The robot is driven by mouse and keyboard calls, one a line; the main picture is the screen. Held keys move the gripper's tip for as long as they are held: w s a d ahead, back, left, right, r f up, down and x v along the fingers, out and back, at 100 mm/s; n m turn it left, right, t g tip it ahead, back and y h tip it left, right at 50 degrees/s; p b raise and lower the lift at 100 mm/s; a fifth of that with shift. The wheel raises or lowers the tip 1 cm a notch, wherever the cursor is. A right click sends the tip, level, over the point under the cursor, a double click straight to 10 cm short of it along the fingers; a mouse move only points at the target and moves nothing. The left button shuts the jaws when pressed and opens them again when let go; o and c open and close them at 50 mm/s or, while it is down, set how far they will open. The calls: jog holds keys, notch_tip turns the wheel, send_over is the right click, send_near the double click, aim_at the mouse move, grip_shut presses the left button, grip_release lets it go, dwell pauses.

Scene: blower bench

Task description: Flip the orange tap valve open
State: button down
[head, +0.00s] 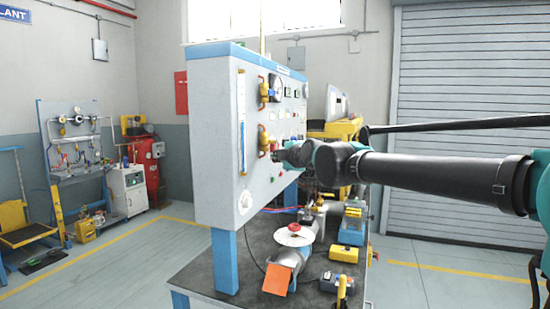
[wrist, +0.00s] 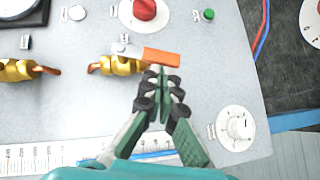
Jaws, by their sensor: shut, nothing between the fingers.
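The orange tap valve's lever (wrist: 161,57) shows in the wrist view at upper centre. It joins a silver stem on a brass valve body (wrist: 118,66) on the grey panel. The lever points to the right in the picture, roughly in line with the brass body. My gripper (wrist: 168,76) is shut and empty, its fingertips just below the lever in the picture. I cannot tell whether they touch it. In the head view my gripper (head: 281,153) is at the panel's face, beside the lower brass fitting (head: 263,140); the lever is not clear there.
The panel (wrist: 85,110) also holds a red knob (wrist: 145,9), a green button (wrist: 208,15), a white dial (wrist: 236,128) and another brass fitting (wrist: 17,70).

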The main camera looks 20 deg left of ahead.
dwell(0.3)
jog(key=shift+w+f, duration=0.65)
jog(key=shift+w, duration=0.05)
jog(key=shift+s, duration=0.1)
